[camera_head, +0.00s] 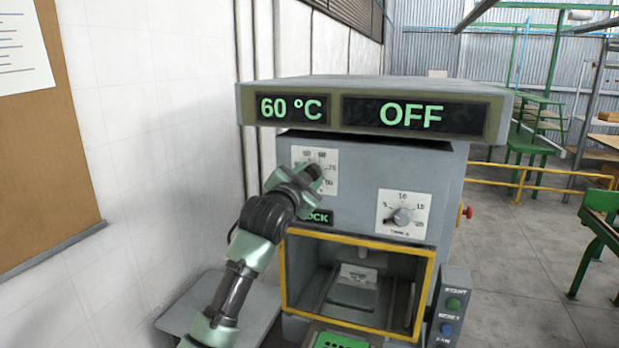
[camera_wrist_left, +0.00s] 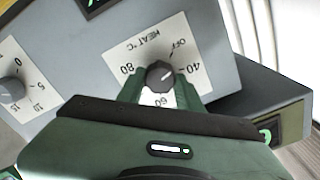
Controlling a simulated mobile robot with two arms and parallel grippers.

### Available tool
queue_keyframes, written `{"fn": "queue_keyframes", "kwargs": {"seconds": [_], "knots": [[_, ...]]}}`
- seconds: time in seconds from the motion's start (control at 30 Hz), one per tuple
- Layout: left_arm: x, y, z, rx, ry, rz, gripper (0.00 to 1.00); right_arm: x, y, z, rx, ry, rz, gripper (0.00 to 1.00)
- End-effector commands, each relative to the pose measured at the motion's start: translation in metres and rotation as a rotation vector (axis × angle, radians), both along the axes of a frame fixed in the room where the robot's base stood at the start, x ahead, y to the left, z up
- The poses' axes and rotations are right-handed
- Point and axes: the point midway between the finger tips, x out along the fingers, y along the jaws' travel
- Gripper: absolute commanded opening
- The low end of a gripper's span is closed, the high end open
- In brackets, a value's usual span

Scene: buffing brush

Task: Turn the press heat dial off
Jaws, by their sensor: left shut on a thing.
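The heat dial is a dark round knob on a white plate (camera_head: 300,155) on the press's upper left front. In the left wrist view the knob (camera_wrist_left: 159,75) shows close up and upside down, with marks OFF, 40, 60 and 80 around it. My left gripper (camera_wrist_left: 160,86) is shut on the knob, one green finger on each side. In the head view my left gripper (camera_head: 312,174) covers much of the dial. The green display (camera_head: 292,108) reads 60 °C. My right gripper is not in view.
A timer dial (camera_head: 402,216) sits to the right on the grey press front. Below is a yellow-framed opening (camera_head: 362,241), with a button box (camera_head: 450,308) at its right. A second display (camera_head: 411,115) reads OFF. A white wall stands left.

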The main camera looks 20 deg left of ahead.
Motion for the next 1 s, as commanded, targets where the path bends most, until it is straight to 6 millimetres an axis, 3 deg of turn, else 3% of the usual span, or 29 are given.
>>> {"fn": "queue_keyframes", "kwargs": {"seconds": [0.43,1.0], "knots": [[0.0005,-0.0009,-0.0051,-0.284,0.02,-0.001,0.0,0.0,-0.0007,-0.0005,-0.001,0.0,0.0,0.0],[0.0006,-0.0007,-0.0058,-0.352,0.025,0.0,0.0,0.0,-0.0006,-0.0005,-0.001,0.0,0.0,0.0]]}}
